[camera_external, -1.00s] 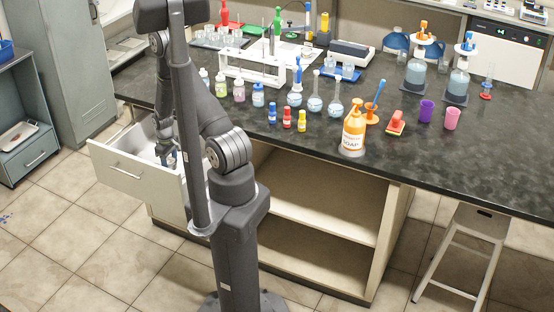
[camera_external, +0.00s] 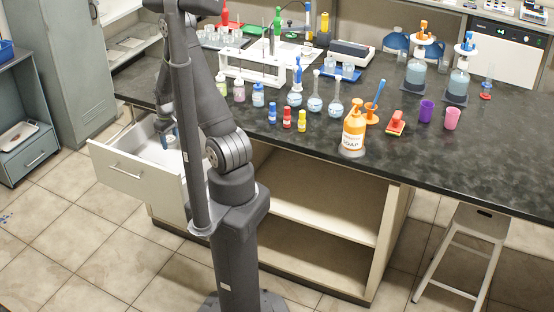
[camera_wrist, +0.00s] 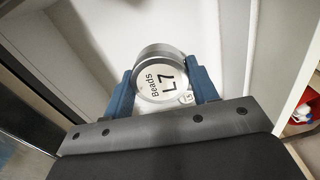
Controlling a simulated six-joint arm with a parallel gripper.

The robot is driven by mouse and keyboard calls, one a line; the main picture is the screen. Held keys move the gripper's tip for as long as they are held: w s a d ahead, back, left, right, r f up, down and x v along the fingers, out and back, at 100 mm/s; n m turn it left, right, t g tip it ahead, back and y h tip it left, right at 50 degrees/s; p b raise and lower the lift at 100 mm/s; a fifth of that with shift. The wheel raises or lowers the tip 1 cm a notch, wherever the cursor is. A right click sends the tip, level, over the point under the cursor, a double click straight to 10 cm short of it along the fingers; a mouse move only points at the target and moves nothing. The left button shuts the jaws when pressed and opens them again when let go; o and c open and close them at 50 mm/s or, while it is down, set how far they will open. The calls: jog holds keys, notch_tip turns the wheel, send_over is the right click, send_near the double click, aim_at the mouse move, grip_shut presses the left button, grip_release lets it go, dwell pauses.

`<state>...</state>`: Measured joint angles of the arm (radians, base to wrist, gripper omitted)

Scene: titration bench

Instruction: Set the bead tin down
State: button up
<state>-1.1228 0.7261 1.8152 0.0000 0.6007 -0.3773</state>
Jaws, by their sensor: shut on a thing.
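The bead tin (camera_wrist: 160,75) is a round silvery tin with a white lid face that reads "Beads" and "L7". In the wrist view my gripper (camera_wrist: 163,92) has its two blue fingers on either side of the tin, shut on it. In the external view my gripper (camera_external: 170,132) hangs over the open drawer (camera_external: 128,172) at the left end of the bench. The tin is too small and too covered to make out clearly there.
The black bench top (camera_external: 460,155) holds small bottles, flasks, a white rack (camera_external: 255,72) and an orange soap bottle (camera_external: 353,130). Its right front part is clear. Open shelves (camera_external: 315,200) lie below the bench, and a stool (camera_external: 470,235) stands at the right.

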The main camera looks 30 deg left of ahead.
jog(key=w+a+r+n, duration=0.4)
jog(key=w+r, duration=0.3)
jog(key=r, duration=0.6)
jog(key=w+a+r+n, duration=0.35)
jog(key=w+r, duration=0.45)
jog(key=r, duration=0.5)
jog(key=w+d+f+m, duration=0.2)
jog(key=w+d+m, duration=0.3)
jog(key=w+d, duration=0.4)
jog(key=w+d+f+m, duration=0.2)
jog(key=w+d+m, duration=0.4)
jog(key=w+d, duration=0.25)
jog(key=w+d+f+m, duration=0.1)
jog(key=w+d+m, duration=0.3)
jog(key=d, duration=0.6)
jog(key=w+d+f+m, duration=0.1)
jog(key=w+d+m, duration=0.4)
jog(key=d, duration=0.6)
jog(key=w+d+m, duration=0.4)
jog(key=w+d, duration=0.1)
jog(key=d, duration=0.5)
jog(key=shift+w+d+f+m, duration=0.15)
jog(key=shift+w+f+m, duration=0.05)
jog(key=shift+f+m, duration=0.2)
